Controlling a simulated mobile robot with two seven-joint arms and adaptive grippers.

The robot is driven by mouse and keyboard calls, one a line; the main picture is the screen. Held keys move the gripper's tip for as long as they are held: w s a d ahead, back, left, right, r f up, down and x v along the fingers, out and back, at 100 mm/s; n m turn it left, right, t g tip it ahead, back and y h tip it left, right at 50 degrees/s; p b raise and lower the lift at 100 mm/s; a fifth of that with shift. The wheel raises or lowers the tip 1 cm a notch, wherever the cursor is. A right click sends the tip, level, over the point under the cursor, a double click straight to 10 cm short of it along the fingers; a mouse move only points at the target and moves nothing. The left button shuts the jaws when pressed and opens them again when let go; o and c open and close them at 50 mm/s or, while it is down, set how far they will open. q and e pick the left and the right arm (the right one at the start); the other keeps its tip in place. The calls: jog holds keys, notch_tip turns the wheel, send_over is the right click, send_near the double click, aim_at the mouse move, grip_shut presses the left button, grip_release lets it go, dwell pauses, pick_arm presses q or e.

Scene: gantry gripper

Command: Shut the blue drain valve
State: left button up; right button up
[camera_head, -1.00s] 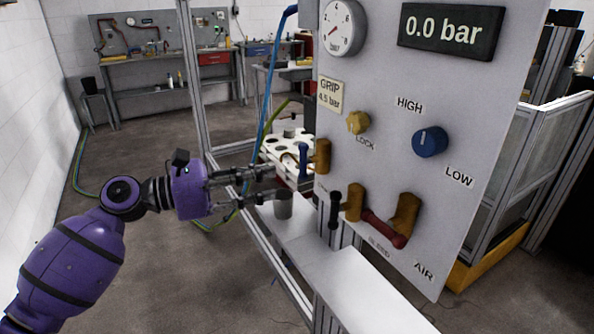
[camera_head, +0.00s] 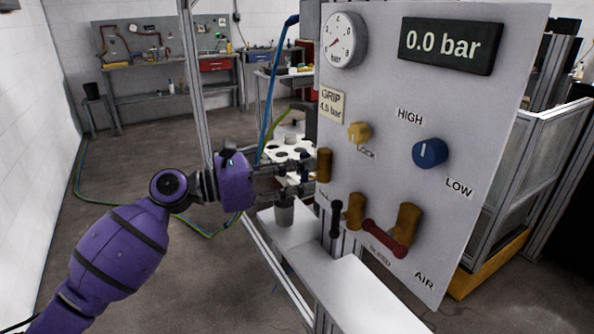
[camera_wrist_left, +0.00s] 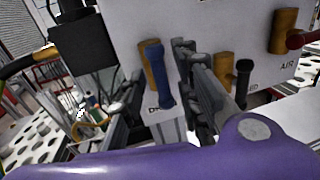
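The drain valve's blue handle (camera_wrist_left: 158,75) hangs downward from its brass body (camera_wrist_left: 151,50) at the panel's left edge, above a partly hidden label. In the head view, the handle (camera_head: 304,168) is small and partly covered by the fingers, beside its brass body (camera_head: 324,165). My left gripper (camera_head: 290,179) reaches from the left to this handle, with its fingers apart. In the left wrist view, a dark finger stands close to the right of the handle; contact cannot be told. My right gripper is not in view.
Right of the drain valve are a black-handled valve (camera_head: 336,218) and a red-handled valve (camera_head: 385,238). A yellow lock knob (camera_head: 358,132) and a blue pressure knob (camera_head: 429,152) are above. A holed white plate (camera_head: 280,146) is behind.

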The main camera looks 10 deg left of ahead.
pick_arm(q)
grip_shut()
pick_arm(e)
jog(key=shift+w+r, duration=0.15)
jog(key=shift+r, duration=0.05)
